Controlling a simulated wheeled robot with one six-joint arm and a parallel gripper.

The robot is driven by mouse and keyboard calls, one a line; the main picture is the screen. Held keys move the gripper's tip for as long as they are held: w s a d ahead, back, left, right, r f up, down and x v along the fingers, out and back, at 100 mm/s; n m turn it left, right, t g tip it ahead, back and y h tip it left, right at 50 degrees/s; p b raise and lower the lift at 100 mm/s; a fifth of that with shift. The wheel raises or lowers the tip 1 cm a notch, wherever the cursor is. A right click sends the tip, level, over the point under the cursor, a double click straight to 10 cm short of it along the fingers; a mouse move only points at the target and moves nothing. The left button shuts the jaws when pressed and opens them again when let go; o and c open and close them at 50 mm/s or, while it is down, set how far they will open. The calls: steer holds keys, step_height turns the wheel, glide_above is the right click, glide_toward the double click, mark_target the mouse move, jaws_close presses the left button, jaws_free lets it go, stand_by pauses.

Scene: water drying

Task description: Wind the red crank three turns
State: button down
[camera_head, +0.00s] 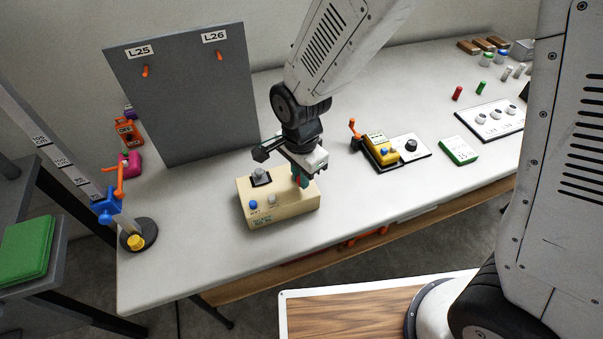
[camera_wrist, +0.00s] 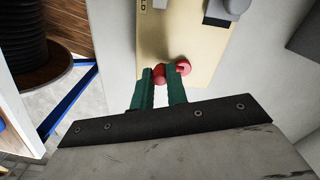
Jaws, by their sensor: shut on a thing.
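A beige box (camera_head: 286,216) stands on the grey-white table, with a blue button (camera_head: 253,204), a pale button (camera_head: 272,200) and a grey knob (camera_head: 260,173) on its top. The box also shows in the wrist view (camera_wrist: 190,35). My gripper (camera_head: 301,182) is over the box's right part. In the wrist view its green fingers (camera_wrist: 161,78) are shut on the red crank (camera_wrist: 183,67). A rounded red part shows between the fingertips and another just beyond the right finger. The rest of the crank is hidden by the fingers.
A grey panel (camera_head: 185,100) with two orange pegs stands behind the box. A yellow device (camera_head: 382,153) with an orange handle and a green box (camera_head: 459,151) lie to the right. A post with a blue clamp (camera_head: 107,208) stands at the left. The table is clear around the beige box.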

steer(key=c, duration=1.4)
jaws_free()
steer(key=shift+r, duration=0.15)
step_height(320, 180, up, 8)
steer(key=shift+f, duration=0.2)
